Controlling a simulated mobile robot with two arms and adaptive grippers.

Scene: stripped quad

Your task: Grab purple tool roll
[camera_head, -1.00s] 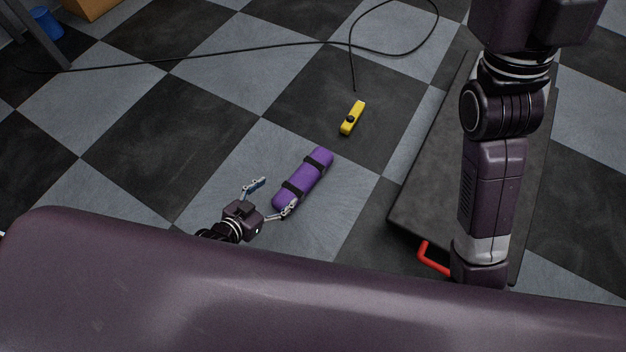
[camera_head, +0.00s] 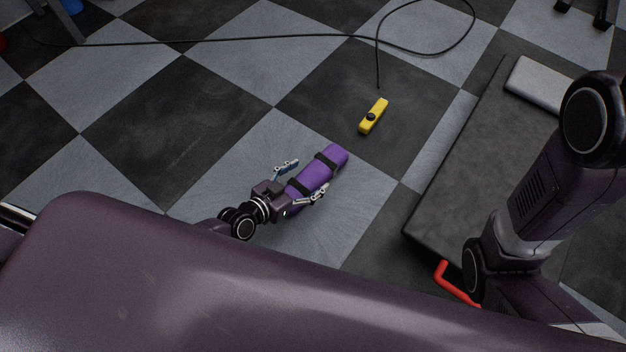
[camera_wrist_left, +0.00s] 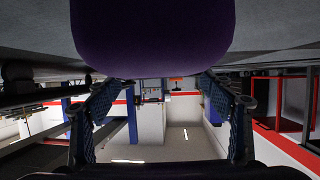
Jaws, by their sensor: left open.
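The purple tool roll (camera_head: 324,166), with two black straps, lies on the checkered floor in the head view. My left gripper (camera_head: 301,183) is open at the roll's near end, with one finger on each side of it. In the left wrist view the roll (camera_wrist_left: 152,35) fills the top middle, and the open fingers of my left gripper (camera_wrist_left: 160,105) stand to its left and right. I cannot tell whether the fingers touch it. My right arm comes in at the right of the head view, but its gripper is not visible.
A yellow device (camera_head: 373,116) lies beyond the roll, with a black cable (camera_head: 378,65) ending near it. A dark grey mat or platform (camera_head: 465,165) lies to the right, bearing a silver case (camera_head: 538,85). A red handle (camera_head: 455,284) shows at its near edge. The floor left of the roll is clear.

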